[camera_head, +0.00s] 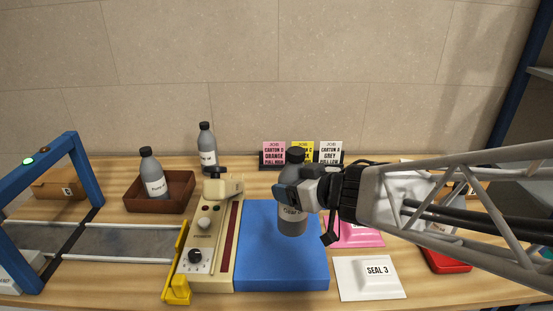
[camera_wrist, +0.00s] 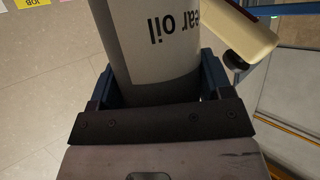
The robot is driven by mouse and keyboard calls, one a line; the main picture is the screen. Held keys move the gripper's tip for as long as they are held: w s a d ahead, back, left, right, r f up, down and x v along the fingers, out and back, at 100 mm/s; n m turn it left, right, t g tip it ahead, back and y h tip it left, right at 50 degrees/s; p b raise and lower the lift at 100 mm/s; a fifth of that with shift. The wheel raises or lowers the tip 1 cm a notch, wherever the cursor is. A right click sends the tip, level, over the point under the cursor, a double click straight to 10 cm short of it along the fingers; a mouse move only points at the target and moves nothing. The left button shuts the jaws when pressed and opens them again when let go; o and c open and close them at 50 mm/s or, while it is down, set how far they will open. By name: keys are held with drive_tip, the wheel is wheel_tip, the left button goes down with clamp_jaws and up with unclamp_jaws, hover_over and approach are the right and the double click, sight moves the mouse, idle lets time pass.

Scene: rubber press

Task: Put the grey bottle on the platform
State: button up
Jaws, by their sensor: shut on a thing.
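A grey bottle (camera_head: 292,222) with a black cap stands upright in my gripper (camera_head: 297,192). The jaws are closed around its middle from the right. The bottle is over the blue platform (camera_head: 262,268); I cannot tell whether its base touches the surface. In the wrist view the held bottle (camera_wrist: 160,45) shows an upside-down label ending in "ear oil", between the two blue fingers. A second grey bottle (camera_head: 153,177) stands in a brown tray (camera_head: 178,200) at the left. A third grey bottle (camera_head: 207,150) stands at the back.
A cream press device (camera_head: 210,235) with knobs and a yellow bracket (camera_head: 178,272) adjoins the platform's left side. A blue-framed conveyor (camera_head: 120,241) is at the left. A white "SEAL 3" packet (camera_head: 370,279) and a pink packet (camera_head: 355,231) lie at the right. Job cards (camera_head: 300,153) stand behind.

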drive_tip(key=s+d+f, duration=0.1)
drive_tip(key=s+f, duration=0.2)
drive_tip(key=s, duration=0.8)
drive_tip(key=shift+d, duration=0.15)
drive_tip(key=shift+f, duration=0.1)
drive_tip(key=shift+w, duration=0.15)
drive_tip(key=w+a, duration=0.2)
drive_tip(key=w, duration=0.5)
drive_tip(key=w+a+f, duration=0.1)
drive_tip(key=w+a, duration=0.2)
drive_tip(key=w, duration=0.5)
drive_tip(key=shift+f, duration=0.25)
drive_tip(key=shift+f, duration=1.9)
drive_tip(key=o, duration=1.3)
